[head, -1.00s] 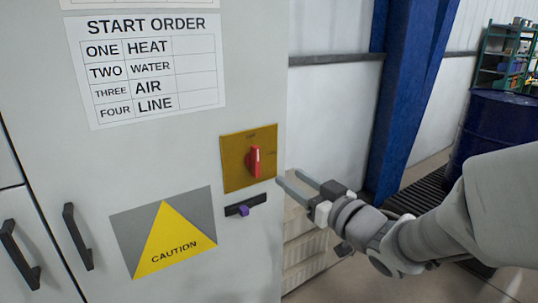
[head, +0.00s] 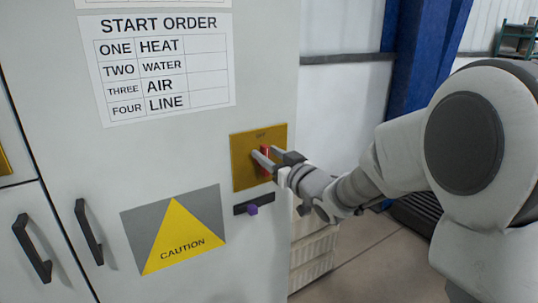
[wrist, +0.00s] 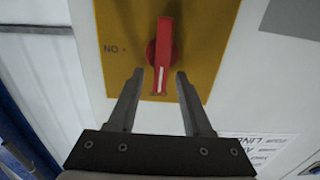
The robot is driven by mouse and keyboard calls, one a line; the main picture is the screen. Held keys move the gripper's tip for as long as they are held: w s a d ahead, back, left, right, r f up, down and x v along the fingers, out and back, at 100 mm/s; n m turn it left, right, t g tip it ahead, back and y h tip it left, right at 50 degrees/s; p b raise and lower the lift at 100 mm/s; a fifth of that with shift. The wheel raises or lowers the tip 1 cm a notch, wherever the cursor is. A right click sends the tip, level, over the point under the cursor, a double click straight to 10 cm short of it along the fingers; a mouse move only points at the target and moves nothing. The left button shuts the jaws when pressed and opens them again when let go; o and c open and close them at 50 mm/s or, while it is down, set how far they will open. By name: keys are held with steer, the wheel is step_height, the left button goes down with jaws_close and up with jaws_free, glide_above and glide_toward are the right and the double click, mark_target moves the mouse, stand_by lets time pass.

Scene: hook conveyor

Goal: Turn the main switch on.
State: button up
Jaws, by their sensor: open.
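The main switch is a red handle (head: 265,149) on a yellow plate (head: 242,177) on the grey cabinet front. In the wrist view, turned upside down, the red handle (wrist: 164,40) stands in line with the OFF label, its white line pointing at OFF. An ON label (wrist: 113,49) is at the plate's side. My gripper (head: 264,153) is open at the switch, one finger on each side of the handle's end. The wrist view shows my gripper (wrist: 160,73) with gaps between the fingers and the handle. Contact cannot be seen.
A small purple knob (head: 252,210) on a black slot sits just below the plate. A caution sign (head: 175,231), a start order sheet (head: 165,69) and black door handles (head: 88,235) are to the left. A pale crate stack (head: 312,254) stands right of the cabinet.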

jaws_close()
steer(key=shift+m, duration=0.3)
steer(key=m, duration=0.1)
steer(key=m+p, duration=0.2)
steer(key=shift+w+d+m, duration=0.25)
steer(key=shift+d+m, duration=0.15)
steer(key=shift+w+d+f+m+p, duration=0.2)
steer(key=shift+f+m+p, duration=0.2)
steer(key=shift+m+p, duration=1.35)
steer(key=shift+w+d+f+m+p, duration=0.1)
steer(key=shift+d+f+m+p, duration=0.3)
steer(key=shift+m, duration=2.4)
steer(key=shift+w+d+f+m+p, duration=0.15)
steer(key=shift+f+m+p, duration=0.3)
steer(key=shift+m+p, duration=1.4)
steer(key=shift+a+m+b, duration=0.15)
steer(key=shift+m+b, duration=0.25)
steer(key=shift+m, duration=0.1)
